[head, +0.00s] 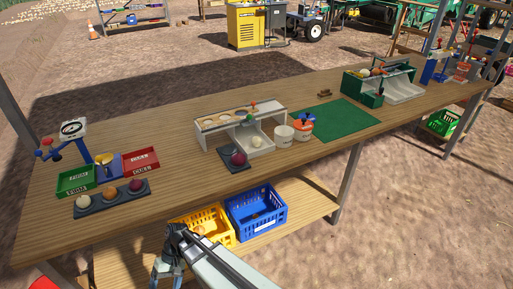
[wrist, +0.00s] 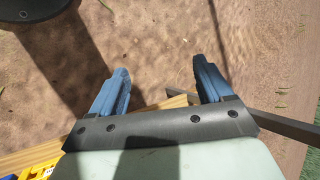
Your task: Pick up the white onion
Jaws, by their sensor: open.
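A white onion (head: 83,202) sits at the left end of a dark tray (head: 112,207) at the table's front left, beside an orange-brown onion (head: 109,193) and a dark red one (head: 136,185). Another pale, onion-like ball (head: 257,142) lies in a white bin unit near the middle. My gripper (wrist: 160,66) is open and empty in the wrist view, with bare ground below its blue fingers. In the head view it hangs in front of the table, low and apart from the onions. No white onion shows in the wrist view.
A green box (head: 76,181) and red box (head: 140,162) stand behind the tray. A dark red onion (head: 238,158) lies on a small dark pad. Yellow (head: 222,238) and blue (head: 270,222) crates sit on the lower shelf. The table's left middle is clear.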

